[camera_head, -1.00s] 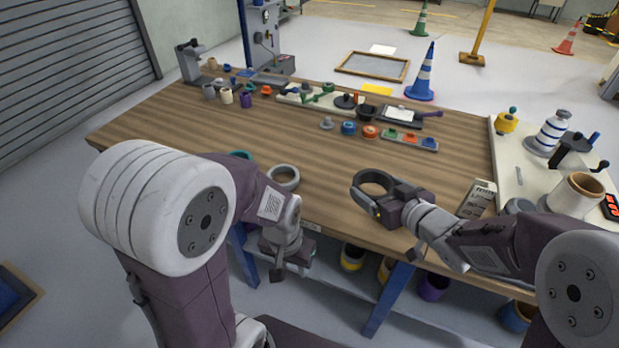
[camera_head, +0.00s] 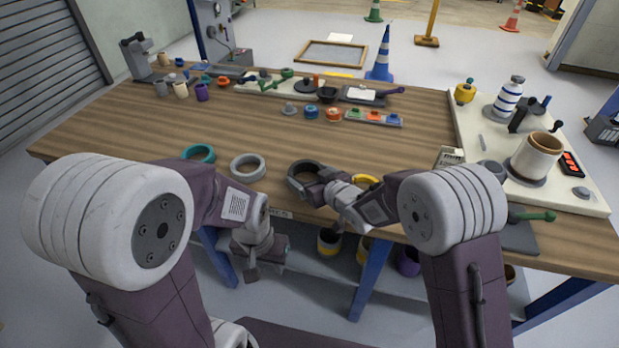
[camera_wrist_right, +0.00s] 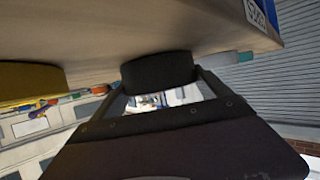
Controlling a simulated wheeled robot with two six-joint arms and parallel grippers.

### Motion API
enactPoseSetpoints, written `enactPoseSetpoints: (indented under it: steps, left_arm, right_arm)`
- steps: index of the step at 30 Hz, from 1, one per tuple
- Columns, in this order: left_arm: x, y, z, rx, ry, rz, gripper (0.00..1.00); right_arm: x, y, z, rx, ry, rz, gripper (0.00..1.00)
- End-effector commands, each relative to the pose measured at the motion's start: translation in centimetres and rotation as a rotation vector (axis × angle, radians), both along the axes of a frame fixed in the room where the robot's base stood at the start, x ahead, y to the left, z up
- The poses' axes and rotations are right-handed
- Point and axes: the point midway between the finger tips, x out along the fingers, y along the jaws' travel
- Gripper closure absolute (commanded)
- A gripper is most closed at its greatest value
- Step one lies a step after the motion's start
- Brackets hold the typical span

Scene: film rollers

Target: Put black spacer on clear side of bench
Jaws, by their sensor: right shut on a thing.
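The black spacer (camera_head: 294,184) is a dark ring near the bench's front edge, right of a grey ring (camera_head: 236,170). My right gripper (camera_head: 313,186) is shut on its near right side. In the right wrist view, the black spacer (camera_wrist_right: 158,72) sits between the fingers, against or very close to the bench (camera_wrist_right: 110,38); I cannot tell if it touches. The wooden bench (camera_head: 250,125) has bare wood behind the rings. My left gripper (camera_head: 251,270) hangs low in front of the bench edge; its jaw opening is unclear.
A teal ring (camera_head: 198,147) lies left of the grey one. A yellow ring (camera_head: 367,178) lies right of the spacer, partly hidden by my right arm. Small parts and tools line the back. A pale board (camera_head: 480,142) with a roller fills the right end.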

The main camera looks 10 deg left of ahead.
Motion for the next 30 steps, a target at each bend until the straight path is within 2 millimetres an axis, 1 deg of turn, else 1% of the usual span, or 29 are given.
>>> enactPoseSetpoints:
  steps: [3,8,9,10,16,18,20,23,30]
  left_arm:
    - [0.0,0.0,0.1,0.000,0.000,0.000,0.64]
    - [0.0,0.0,-0.4,0.000,0.000,0.000,0.64]
    - [0.0,0.0,-0.2,0.000,0.000,0.000,0.64]
    - [0.0,0.0,-0.2,0.000,0.000,0.000,0.64]
    - [0.0,0.0,-0.1,0.000,0.000,0.000,0.64]
    - [0.0,0.0,0.3,0.000,0.000,0.000,0.64]
    - [0.0,0.0,0.2,0.000,0.000,0.000,0.64]
    - [0.0,0.0,0.4,0.000,0.000,0.000,0.64]
    - [0.0,0.0,1.0,0.000,0.000,0.000,0.64]
  right_arm:
    - [0.0,0.0,0.2,0.001,-0.002,0.000,0.61]
    - [0.0,0.0,-0.3,0.001,-0.002,0.000,0.61]
    - [0.0,0.0,-0.2,0.000,-0.001,0.000,0.02]
    - [0.0,0.0,-0.2,0.000,-0.001,0.000,0.00]
    - [0.0,0.0,-0.1,0.000,-0.001,0.000,0.00]
    - [0.0,0.0,0.4,0.000,-0.001,0.000,0.00]
    - [-0.3,-0.3,0.5,-0.001,-0.001,0.000,0.00]
    - [-1.4,-1.4,1.2,-0.001,-0.001,-0.001,0.00]
    - [-5.2,-4.9,3.4,0.000,-0.002,-0.001,0.00]
